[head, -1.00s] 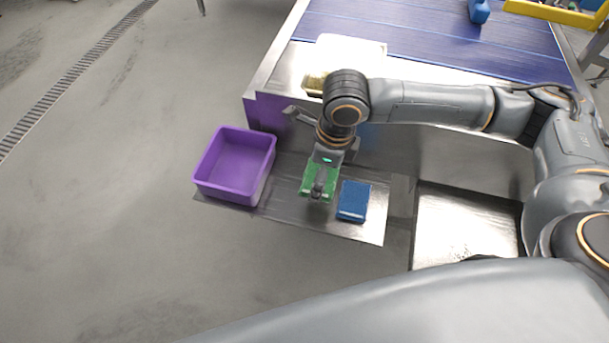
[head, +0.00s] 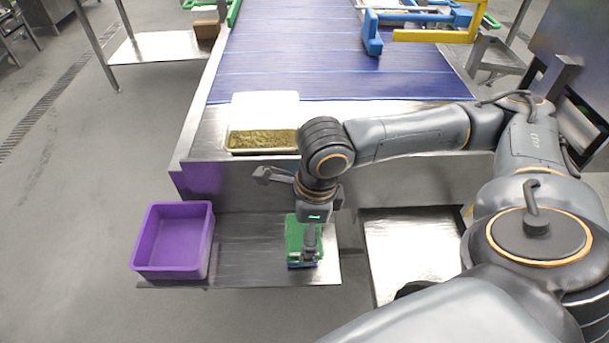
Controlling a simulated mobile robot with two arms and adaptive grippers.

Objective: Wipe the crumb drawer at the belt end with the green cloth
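My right gripper (head: 310,240) is low over a flat steel shelf (head: 240,262) at the belt end, shut on the green cloth (head: 293,232). The cloth is right above a blue block (head: 303,265), whose lower edge shows beneath it; I cannot tell whether they touch. To the right, a shallow shiny steel tray (head: 400,240) stands out from the belt end and looks like the crumb drawer. Its lower right part is hidden behind my arm. My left gripper is not in view.
A purple bin (head: 143,240) stands at the shelf's left end. A white container (head: 264,108) with greenish-brown contents stands on the steel belt end above. The blue belt (head: 290,60) runs away behind it, with a blue and yellow frame (head: 373,35) across its right side. Floor at left is free.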

